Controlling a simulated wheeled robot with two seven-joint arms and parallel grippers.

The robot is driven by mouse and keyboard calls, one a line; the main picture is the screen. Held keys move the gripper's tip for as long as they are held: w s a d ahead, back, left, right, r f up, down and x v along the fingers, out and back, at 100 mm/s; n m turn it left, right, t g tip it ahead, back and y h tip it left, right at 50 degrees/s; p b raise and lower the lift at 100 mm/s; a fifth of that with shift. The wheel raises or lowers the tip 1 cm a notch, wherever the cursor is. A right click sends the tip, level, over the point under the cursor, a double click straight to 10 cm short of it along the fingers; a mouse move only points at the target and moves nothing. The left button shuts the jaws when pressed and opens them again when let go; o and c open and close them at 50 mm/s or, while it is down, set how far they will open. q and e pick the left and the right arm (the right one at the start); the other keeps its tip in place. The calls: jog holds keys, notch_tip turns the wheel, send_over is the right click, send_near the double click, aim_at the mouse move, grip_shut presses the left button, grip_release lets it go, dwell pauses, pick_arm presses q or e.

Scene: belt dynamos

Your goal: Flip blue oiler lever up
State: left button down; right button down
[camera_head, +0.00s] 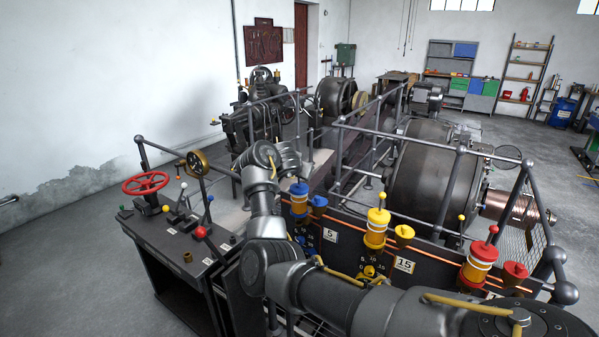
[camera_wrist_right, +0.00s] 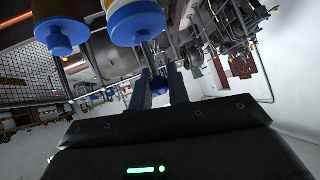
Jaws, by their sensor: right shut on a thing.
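The blue oiler (camera_head: 299,190) stands on the dark panel near the plate marked 5. A small blue cup (camera_head: 318,202) is beside it. The oiler's blue and orange-banded body (camera_wrist_right: 136,22) and the blue cup (camera_wrist_right: 58,36) show at the top left of the right wrist view. My right gripper (camera_wrist_right: 159,78) is shut on the small blue lever ball (camera_wrist_right: 159,86), which sits between its two dark fingers. In the head view my right arm reaches across the panel front, and its fingers and the lever ball cannot be made out. My left gripper is not in view.
A yellow oiler (camera_head: 376,229) and a red oiler (camera_head: 480,262) stand to the right along the panel. A control desk (camera_head: 160,238) with a red handwheel (camera_head: 146,183) is at the left. Grey railings (camera_head: 345,150) and a large dynamo (camera_head: 425,175) lie behind the panel.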

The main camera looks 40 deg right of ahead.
jog(key=shift+w+d+r+y, duration=0.15)
jog(key=shift+r+y, duration=0.05)
jog(key=shift+y, duration=0.2)
jog(key=shift+r, duration=0.1)
jog(key=c, duration=1.4)
grip_release()
jog(key=b+v, duration=0.1)
jog(key=v, duration=0.9)
jog(key=shift+a+r+b, duration=0.2)
jog(key=shift+b, duration=0.15)
